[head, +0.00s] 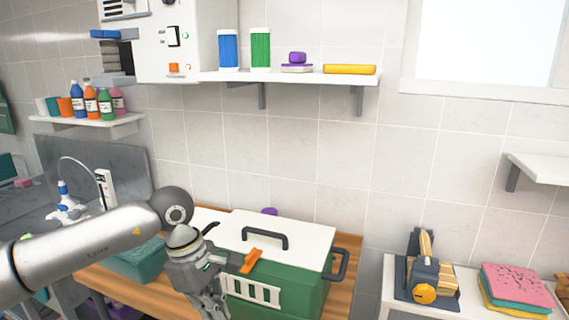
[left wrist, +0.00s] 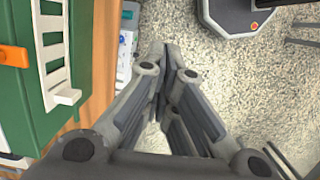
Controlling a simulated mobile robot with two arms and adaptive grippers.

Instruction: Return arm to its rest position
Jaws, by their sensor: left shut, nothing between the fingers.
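My left arm comes in from the left in the head view. Its gripper (head: 212,305) points down in front of the green kennel (head: 300,297), partly cut off by the bottom edge. The left wrist view shows its fingers (left wrist: 166,62) together and empty over the speckled floor, apart from the kennel (left wrist: 28,118). The kennel has a white lid, dark handles, an orange latch (head: 251,260) and a white barred grille (head: 252,290). It stands on a wooden table. My right gripper is in neither view.
A teal bin (head: 135,262) sits on the table left of the kennel, partly behind my arm. A white side table (head: 458,307) at right holds folded towels (head: 515,285) and a dark-and-yellow device (head: 427,275). A wall shelf (head: 300,77) holds containers. The floor under the gripper looks clear.

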